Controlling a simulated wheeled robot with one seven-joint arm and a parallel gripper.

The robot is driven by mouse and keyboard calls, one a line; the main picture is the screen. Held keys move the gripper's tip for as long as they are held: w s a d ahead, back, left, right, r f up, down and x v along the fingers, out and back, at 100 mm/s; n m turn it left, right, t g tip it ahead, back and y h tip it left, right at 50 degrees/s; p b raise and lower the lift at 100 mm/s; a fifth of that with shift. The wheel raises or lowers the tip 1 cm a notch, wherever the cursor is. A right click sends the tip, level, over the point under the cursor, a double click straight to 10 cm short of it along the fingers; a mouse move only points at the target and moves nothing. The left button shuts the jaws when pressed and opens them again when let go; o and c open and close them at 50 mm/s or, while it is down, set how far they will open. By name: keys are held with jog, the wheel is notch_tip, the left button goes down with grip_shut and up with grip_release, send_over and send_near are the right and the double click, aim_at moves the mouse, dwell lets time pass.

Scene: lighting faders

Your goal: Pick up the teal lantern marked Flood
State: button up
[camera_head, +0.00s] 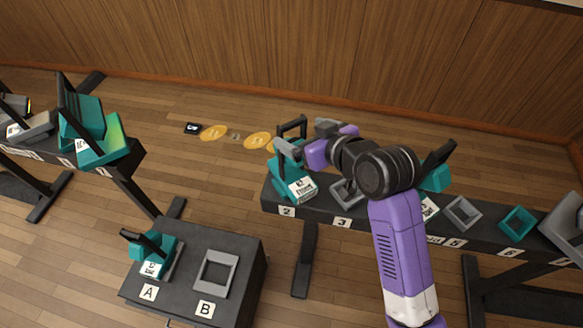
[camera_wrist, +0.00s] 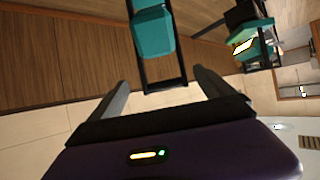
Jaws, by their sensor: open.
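A teal lantern (camera_head: 284,183) with a black handle and a white label stands at position 2 on the long dark bench. Its label is too small to read as Flood. My gripper (camera_head: 304,137) is open at the lantern's black handle. In the wrist view, the end of the handle (camera_wrist: 165,87) shows between the spread fingers of my gripper (camera_wrist: 162,78), with the teal body (camera_wrist: 154,34) beyond. I cannot tell whether a finger touches the handle. Other teal lanterns stand on pedestal A (camera_head: 158,250) and behind my arm (camera_head: 436,180).
A grey empty frame (camera_head: 344,193) sits at position 3, beside the lantern. More grey and teal holders (camera_head: 518,222) line the bench to the right. The low pedestal (camera_head: 243,262) has an empty grey frame at B. A left bench (camera_head: 125,157) bears larger teal fixtures.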

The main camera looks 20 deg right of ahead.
aim_at(292, 141)
jog(key=shift+a+p+x, duration=0.2)
jog(key=shift+p+x, duration=0.2)
jog(key=shift+x, duration=1.9)
jog(key=shift+s+f, duration=0.1)
jog(key=shift+f, duration=0.05)
jog(key=c, duration=2)
jog(key=shift+r, duration=0.2)
grip_shut()
jog(key=shift+r, duration=0.1)
